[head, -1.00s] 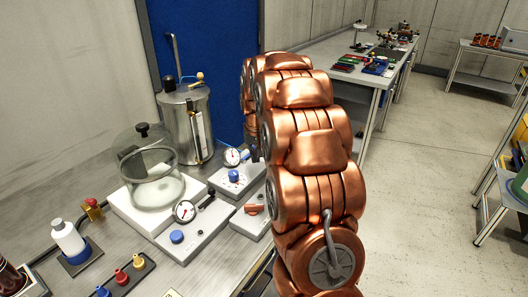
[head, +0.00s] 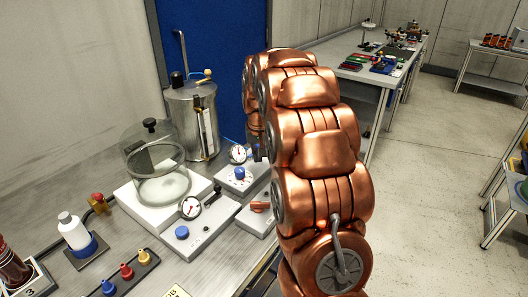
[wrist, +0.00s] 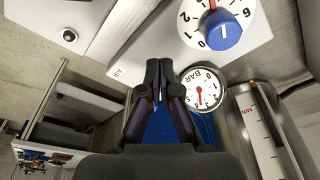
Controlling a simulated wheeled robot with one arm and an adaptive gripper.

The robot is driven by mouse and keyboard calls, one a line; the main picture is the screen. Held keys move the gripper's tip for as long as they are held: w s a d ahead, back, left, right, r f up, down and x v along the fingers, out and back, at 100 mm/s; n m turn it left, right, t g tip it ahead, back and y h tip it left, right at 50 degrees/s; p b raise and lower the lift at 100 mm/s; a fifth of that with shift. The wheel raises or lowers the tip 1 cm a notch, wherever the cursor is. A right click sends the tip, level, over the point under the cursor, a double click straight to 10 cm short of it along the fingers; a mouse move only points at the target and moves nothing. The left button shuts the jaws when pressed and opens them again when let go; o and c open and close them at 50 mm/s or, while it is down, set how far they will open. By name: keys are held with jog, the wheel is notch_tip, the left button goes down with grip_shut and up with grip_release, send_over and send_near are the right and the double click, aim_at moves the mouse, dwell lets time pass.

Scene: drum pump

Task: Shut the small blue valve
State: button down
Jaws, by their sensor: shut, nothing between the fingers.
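Two blue knobs could be the small blue valve, and I cannot tell which it is. One plain blue knob (head: 182,232) is on the light grey block in front of the bell jar. The other blue knob (head: 239,172) is on a light box behind it, with a numbered dial; in the wrist view this knob (wrist: 224,30) is at the upper right. My gripper (wrist: 160,68) is shut and empty in the wrist view, left of the knob and apart from it.
A pressure gauge (wrist: 204,90) is close right of my fingers. The floor (head: 425,180) at right is clear.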

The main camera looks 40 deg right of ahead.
jog(key=shift+s+d+r, duration=0.2)
jog(key=shift+d, duration=0.35)
jog(key=s+d+r+b, duration=0.1)
jog(key=d+r, duration=0.3)
jog(key=r, duration=0.7)
jog(key=shift+s, duration=0.65)
